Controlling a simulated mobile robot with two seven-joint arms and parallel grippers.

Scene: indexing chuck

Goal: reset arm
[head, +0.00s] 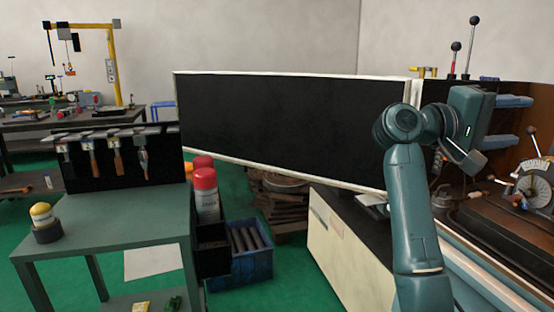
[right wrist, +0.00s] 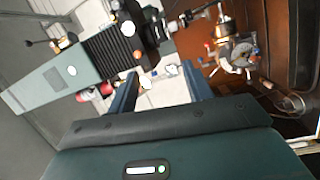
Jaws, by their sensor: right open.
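My right arm (head: 415,200) rises from the lower right in the head view and bends at the top. My right gripper (head: 522,121) points right, with its two blue fingers apart, one above the other. In the right wrist view the gripper (right wrist: 163,88) is open, with nothing between its fingers. A machine with a pale graduated dial (head: 535,186) stands at the right edge, below and beyond the gripper. A metal chuck-like part (right wrist: 234,54) with several handles shows past the right finger in the wrist view. My left gripper is not in view.
A black panel with a pale frame (head: 290,125) stands left of my right arm. A green table (head: 120,215) with a yellow-topped container (head: 43,215) is at left. A blue crate (head: 250,265) and red-topped cylinders (head: 206,190) stand on the green floor. Levers (head: 473,45) rise behind the gripper.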

